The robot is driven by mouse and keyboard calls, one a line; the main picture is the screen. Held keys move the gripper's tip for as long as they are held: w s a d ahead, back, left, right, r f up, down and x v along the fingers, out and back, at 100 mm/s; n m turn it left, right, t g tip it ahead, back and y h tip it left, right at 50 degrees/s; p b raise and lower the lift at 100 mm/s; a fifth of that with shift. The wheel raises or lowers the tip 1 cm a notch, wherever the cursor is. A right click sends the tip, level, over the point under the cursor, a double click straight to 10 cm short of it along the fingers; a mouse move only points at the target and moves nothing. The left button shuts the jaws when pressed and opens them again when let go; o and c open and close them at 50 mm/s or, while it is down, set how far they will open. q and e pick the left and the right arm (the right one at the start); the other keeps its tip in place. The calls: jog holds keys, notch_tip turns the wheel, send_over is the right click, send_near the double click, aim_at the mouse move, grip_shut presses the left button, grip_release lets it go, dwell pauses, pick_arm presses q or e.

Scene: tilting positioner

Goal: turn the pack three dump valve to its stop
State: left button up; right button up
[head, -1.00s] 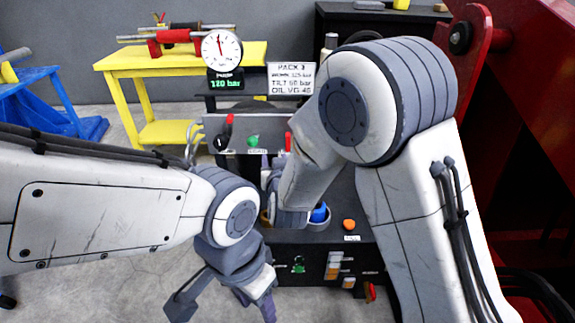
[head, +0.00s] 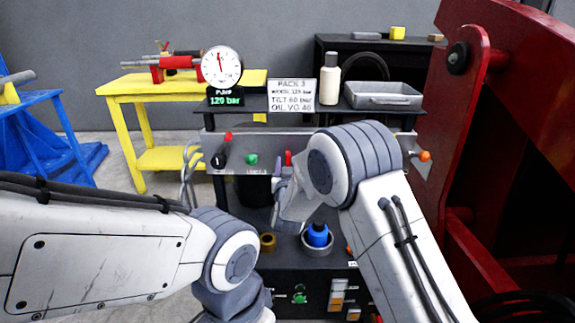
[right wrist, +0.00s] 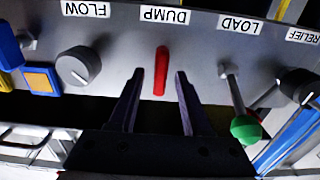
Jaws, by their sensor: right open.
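The dump valve has a red handle (right wrist: 161,70) under the DUMP label (right wrist: 164,15) in the right wrist view. The handle stands lengthwise between my fingers. My right gripper (right wrist: 156,88) is open, with one finger on each side of the handle and a visible gap to both. In the head view the red handle (head: 288,158) shows just above my right gripper (head: 280,182), partly hidden by my right arm. The PACK 3 sign (head: 292,94) stands above the panel. My left wrist shows at the bottom, but its fingers are out of frame.
The grey panel (head: 345,142) also carries a green LOAD knob (right wrist: 245,130) and a grey FLOW knob (right wrist: 78,66) beside the handle. A black RELIEF knob (right wrist: 298,86) is further right. A pump gauge (head: 221,67) reads 120 bar. A red structure (head: 500,120) stands at right.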

jog(key=shift+w, duration=0.25)
grip_shut()
